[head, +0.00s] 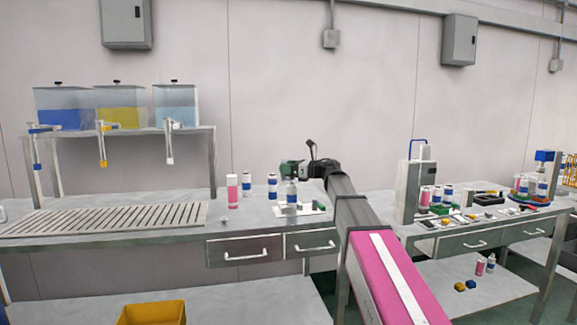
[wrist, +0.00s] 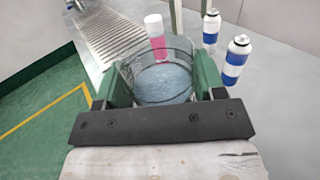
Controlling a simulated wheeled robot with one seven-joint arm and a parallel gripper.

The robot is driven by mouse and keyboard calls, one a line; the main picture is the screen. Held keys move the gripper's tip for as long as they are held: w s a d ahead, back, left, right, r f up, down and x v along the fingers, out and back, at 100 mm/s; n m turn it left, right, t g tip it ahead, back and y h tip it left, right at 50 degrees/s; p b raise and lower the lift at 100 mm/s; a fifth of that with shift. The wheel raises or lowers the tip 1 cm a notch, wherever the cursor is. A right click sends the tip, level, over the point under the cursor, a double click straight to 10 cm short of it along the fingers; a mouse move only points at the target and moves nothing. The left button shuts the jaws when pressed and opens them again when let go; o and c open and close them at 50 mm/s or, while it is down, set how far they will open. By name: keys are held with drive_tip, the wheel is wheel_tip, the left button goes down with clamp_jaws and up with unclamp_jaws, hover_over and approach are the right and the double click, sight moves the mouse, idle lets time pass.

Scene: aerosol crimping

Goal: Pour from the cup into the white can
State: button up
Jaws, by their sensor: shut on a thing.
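My gripper (wrist: 163,76) is shut on a clear cup (wrist: 160,84), with a green finger on each side of it. The cup holds pale blue liquid. In the head view my gripper (head: 292,170) is above the workbench, and the cup cannot be made out clearly.
A pink can with a white top (head: 232,192) stands left of the white cans. A slotted grate (head: 105,220) covers the left bench. Three liquid tanks (head: 120,105) with taps stand on a raised shelf. A crimping station (head: 414,190) stands right of my arm.

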drive_tip(key=m, duration=0.3)
drive_tip(key=shift+s+a+r+m, duration=0.2)
drive_tip(key=shift+s+r+m, duration=0.1)
drive_tip(key=shift+s, duration=0.05)
drive_tip(key=shift+r, duration=0.15)
drive_tip(key=shift+f+m+t+y, duration=0.3)
drive_tip(key=shift+f+m, duration=0.55)
drive_tip(key=shift+m, duration=0.05)
drive_tip(key=shift+s+f, duration=0.1)
drive_tip(key=shift+f+m, duration=0.15)
drive_tip(key=shift+m, duration=0.25)
drive_tip(key=shift+f+m, duration=0.2)
drive_tip(key=shift+m, duration=0.3)
